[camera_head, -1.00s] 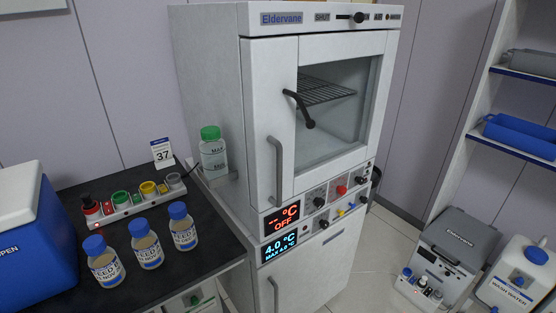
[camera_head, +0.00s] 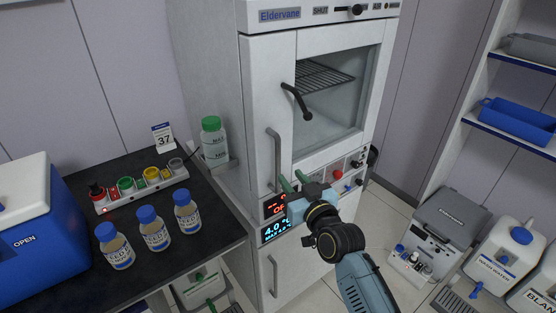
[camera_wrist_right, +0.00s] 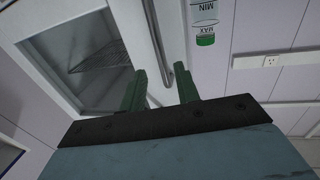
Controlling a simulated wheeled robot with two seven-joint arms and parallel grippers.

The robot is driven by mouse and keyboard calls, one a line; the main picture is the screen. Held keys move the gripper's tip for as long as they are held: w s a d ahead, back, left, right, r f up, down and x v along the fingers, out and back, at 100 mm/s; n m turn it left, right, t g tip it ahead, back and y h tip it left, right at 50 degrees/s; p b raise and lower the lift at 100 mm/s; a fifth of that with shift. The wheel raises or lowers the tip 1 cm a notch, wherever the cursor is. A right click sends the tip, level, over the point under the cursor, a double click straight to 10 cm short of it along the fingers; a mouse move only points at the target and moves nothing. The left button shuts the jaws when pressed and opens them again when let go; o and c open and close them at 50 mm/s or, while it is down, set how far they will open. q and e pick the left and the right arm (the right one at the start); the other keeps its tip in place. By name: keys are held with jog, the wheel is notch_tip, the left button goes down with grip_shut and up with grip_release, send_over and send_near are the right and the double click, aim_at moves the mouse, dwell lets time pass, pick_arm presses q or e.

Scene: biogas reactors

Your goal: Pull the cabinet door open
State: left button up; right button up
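The white cabinet (camera_head: 215,80) stands in the middle of the head view. Its upper door (camera_head: 270,100) has a window with a wire rack behind it and looks shut. A grey vertical bar handle (camera_head: 275,160) is on the door's left side. A dark lever (camera_head: 297,100) sits higher, by the window's left edge. My right gripper (camera_head: 294,181) is near the handle's lower end, with its green fingers apart. In the right wrist view the gripper (camera_wrist_right: 161,76) is open, and the handle (camera_wrist_right: 183,78) shows close by the right-hand finger. I cannot tell whether they touch. My left gripper is out of view.
The black bench (camera_head: 205,265) at left holds several blue-capped bottles (camera_head: 154,232), a row of coloured caps (camera_head: 140,190) and a blue box (camera_head: 50,250). A green-capped bottle (camera_head: 214,140) stands beside the cabinet. A grey device (camera_head: 445,225) and white jugs (camera_head: 510,245) are at right.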

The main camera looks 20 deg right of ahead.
aim_at(279, 163)
jog(key=w, duration=0.3)
jog(key=w+a, duration=0.1)
jog(key=w, duration=0.4)
jog(key=shift+w+a, duration=0.2)
jog(key=shift+w, duration=0.1)
grip_shut()
